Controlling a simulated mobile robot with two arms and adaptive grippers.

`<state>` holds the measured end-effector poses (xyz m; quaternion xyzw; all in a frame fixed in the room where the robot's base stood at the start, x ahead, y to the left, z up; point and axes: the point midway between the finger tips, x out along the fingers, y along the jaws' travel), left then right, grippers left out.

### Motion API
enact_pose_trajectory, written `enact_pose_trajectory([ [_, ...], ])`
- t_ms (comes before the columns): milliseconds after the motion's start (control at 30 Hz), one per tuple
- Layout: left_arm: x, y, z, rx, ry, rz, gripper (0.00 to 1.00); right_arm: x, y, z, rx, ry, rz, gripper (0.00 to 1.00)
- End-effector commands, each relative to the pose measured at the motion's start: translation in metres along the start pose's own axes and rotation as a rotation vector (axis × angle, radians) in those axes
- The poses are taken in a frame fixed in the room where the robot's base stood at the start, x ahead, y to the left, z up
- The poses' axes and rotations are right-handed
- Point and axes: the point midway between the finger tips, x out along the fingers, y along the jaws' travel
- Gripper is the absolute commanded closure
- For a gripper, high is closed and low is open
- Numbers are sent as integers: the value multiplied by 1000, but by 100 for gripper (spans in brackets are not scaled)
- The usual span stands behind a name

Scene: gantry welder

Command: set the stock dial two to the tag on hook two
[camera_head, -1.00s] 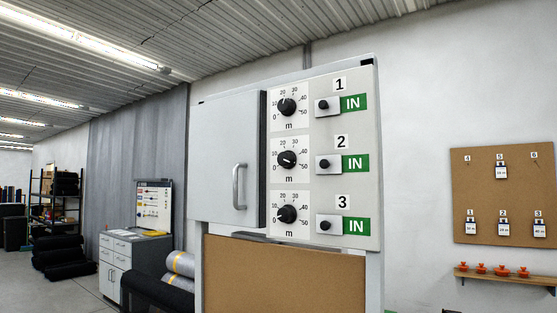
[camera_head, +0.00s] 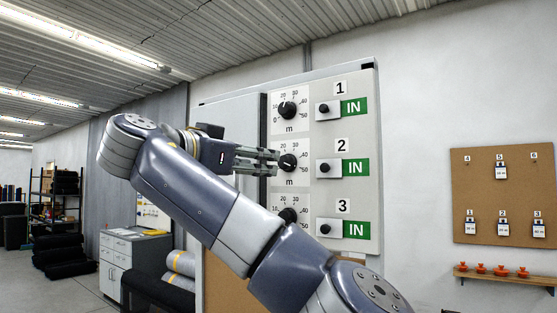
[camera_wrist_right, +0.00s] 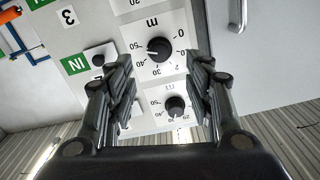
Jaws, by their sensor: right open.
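Stock dial two (camera_head: 288,161) is a black knob on a white scale plate, the middle one on the grey cabinet. It also shows in the wrist view (camera_wrist_right: 160,50), upside down, its white mark towards the 50 side. My right gripper (camera_head: 273,162) comes in from the left at its height. The fingers are open and stand on either side of the knob in the wrist view; I cannot tell whether they touch it. The tag on hook two (camera_head: 503,229) hangs on the cork board at right, its writing too small to read. My left gripper is out of view.
Dial one (camera_head: 286,110) is just above, and dial three (camera_head: 287,215) is below, partly hidden by my arm. Switch knobs with green IN plates (camera_head: 355,168) stand right of the dials. My arm covers the cabinet door's handle in the head view.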

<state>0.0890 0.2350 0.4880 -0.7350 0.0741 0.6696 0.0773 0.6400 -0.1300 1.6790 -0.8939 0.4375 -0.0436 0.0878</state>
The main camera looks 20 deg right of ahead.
Motion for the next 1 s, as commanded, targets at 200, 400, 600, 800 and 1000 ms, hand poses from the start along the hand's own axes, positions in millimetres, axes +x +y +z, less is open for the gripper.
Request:
enact_pose_trajectory([
  [200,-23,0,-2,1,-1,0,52,45,0,-5,-1,0,2,52],
  [400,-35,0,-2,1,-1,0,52,74,0,-3,-1,-1,1,52],
  [600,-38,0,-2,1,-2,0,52,84,-1,0,-2,0,-2,52],
  [800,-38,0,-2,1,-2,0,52,84,0,0,-1,-1,-2,52],
  [1000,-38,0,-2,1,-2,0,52,84,0,0,-1,-1,-2,88],
])
